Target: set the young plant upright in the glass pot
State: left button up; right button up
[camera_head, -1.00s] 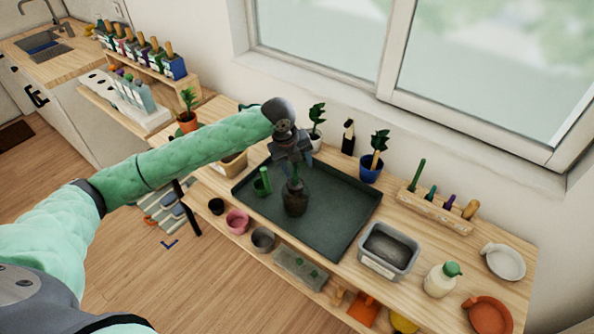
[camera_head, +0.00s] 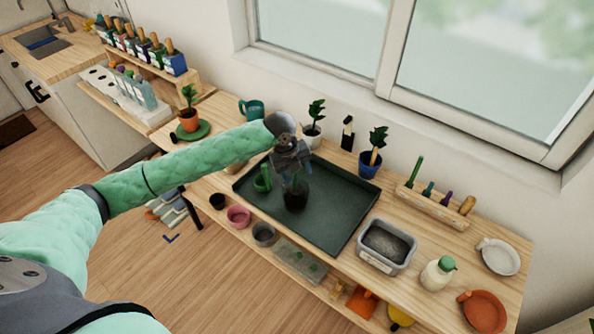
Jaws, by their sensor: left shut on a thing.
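The glass pot (camera_head: 295,199), dark with soil, stands on the dark green tray (camera_head: 335,222) on the wooden table. My left gripper (camera_head: 294,176) is above the pot, pointing down, and is shut on the young plant (camera_head: 298,186). Only a little green of the plant shows between the fingers and the pot's rim. Its lower part is hidden, and I cannot tell whether it touches the soil. My right gripper is not in view.
A green tool (camera_head: 262,180) lies left of the pot on the tray. A grey soil bin (camera_head: 387,246), white bottle (camera_head: 437,273) and saucers stand at right. Potted plants (camera_head: 371,160) line the back.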

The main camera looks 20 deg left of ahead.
pick_arm(q)
jog(key=shift+f, duration=0.25)
jog(key=o, duration=1.1)
jog(key=shift+c, duration=0.2)
jog(key=shift+r, duration=0.2)
jog(key=shift+b+v, duration=0.4)
jog(key=shift+v, duration=0.45)
jog(key=b+v, duration=0.3)
jog(key=v, duration=0.7)
jog(key=shift+w+d, duration=0.1)
jog(key=shift+r, duration=0.5)
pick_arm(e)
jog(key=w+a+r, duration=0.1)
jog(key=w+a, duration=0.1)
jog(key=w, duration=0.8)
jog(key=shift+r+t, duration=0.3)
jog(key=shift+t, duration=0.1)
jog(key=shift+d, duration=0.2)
